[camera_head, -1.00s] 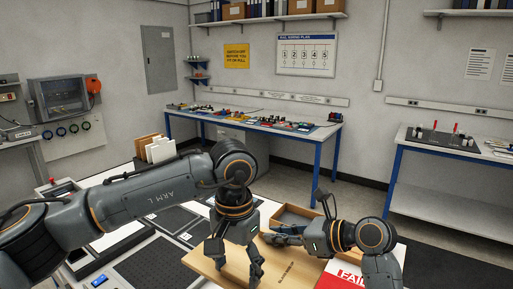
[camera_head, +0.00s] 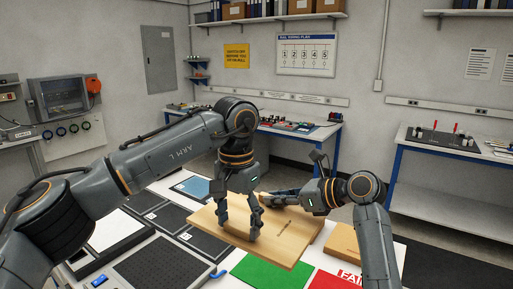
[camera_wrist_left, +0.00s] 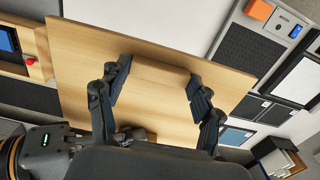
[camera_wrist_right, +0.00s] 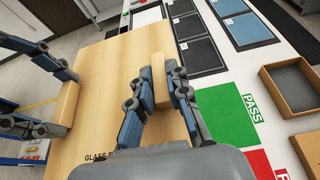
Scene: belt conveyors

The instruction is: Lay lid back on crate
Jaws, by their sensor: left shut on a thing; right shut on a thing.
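The lid (camera_head: 283,247) is a flat light wooden board with two raised wooden grips and dark lettering; it appears raised above the table. My left gripper (camera_head: 240,231) is shut on one grip (camera_wrist_left: 160,76), its fingers at that grip's two ends. My right gripper (camera_head: 282,198) is shut on the other grip (camera_wrist_right: 160,78). The left gripper also shows in the right wrist view (camera_wrist_right: 45,95). An open brown box (camera_wrist_right: 270,88) lies beyond the green mat; a wooden-edged box (camera_wrist_left: 37,72) is cut off in the left wrist view. I cannot tell which is the crate.
A green PASS mat (camera_head: 270,274) and a red FAIL mat (camera_head: 330,281) lie on the white table. Dark pads (camera_head: 160,268) and a blue card (camera_head: 190,186) lie to the left. A blue-edged bench (camera_head: 300,127) stands behind.

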